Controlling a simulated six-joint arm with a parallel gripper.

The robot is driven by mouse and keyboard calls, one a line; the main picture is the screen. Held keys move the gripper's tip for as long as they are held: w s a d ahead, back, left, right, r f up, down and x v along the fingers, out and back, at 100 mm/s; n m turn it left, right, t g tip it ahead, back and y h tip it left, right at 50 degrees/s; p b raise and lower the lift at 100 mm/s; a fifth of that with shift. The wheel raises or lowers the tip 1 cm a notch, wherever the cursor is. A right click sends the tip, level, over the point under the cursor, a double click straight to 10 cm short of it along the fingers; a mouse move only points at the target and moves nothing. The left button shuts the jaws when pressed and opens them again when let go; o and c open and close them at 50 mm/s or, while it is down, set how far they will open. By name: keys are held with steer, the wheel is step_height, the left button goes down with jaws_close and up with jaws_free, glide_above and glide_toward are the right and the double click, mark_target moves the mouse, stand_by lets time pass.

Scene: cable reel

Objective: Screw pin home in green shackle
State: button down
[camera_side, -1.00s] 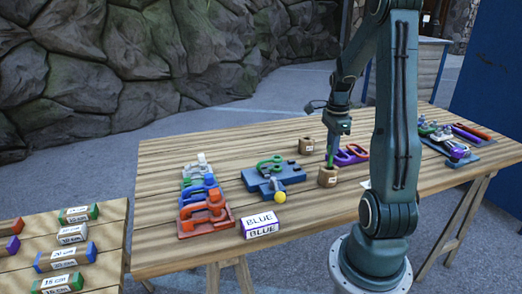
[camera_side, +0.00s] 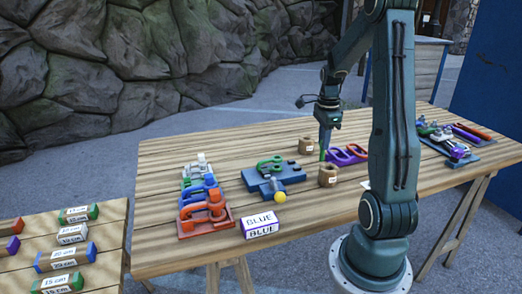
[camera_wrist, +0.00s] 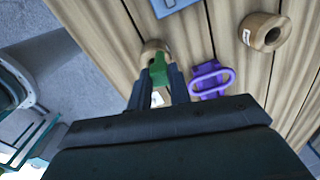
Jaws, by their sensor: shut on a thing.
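My gripper (camera_side: 324,148) is shut on a green pin (camera_wrist: 158,70), which shows between the two fingers in the wrist view. The green shackle (camera_side: 268,161) sits on a blue fixture (camera_side: 289,185) to the left of the gripper, apart from the pin. A corner of the fixture shows at the top of the wrist view (camera_wrist: 172,8). The pin's lower end is hard to make out.
Coloured shackles (camera_side: 206,209) and a BLUE sign (camera_side: 260,224) are at left. A yellow ball (camera_side: 280,197) is on the fixture's front. Bare table lies in front.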

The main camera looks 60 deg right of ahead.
steer(key=w+a, duration=0.1)
steer(key=w, duration=0.3)
steer(key=w+a+r, duration=0.1)
steer(key=w, duration=0.3)
steer(key=w+a, duration=0.1)
steer(key=w, duration=0.3)
steer(key=shift+w+a+r, duration=0.15)
steer(key=shift+w+a, duration=0.15)
steer(key=shift+w, duration=0.05)
steer(key=shift+w+a, duration=0.3)
steer(key=shift+w, duration=0.3)
steer(key=shift+f, duration=0.3)
steer(key=shift+f, duration=0.95)
steer(key=shift+f, duration=1.1)
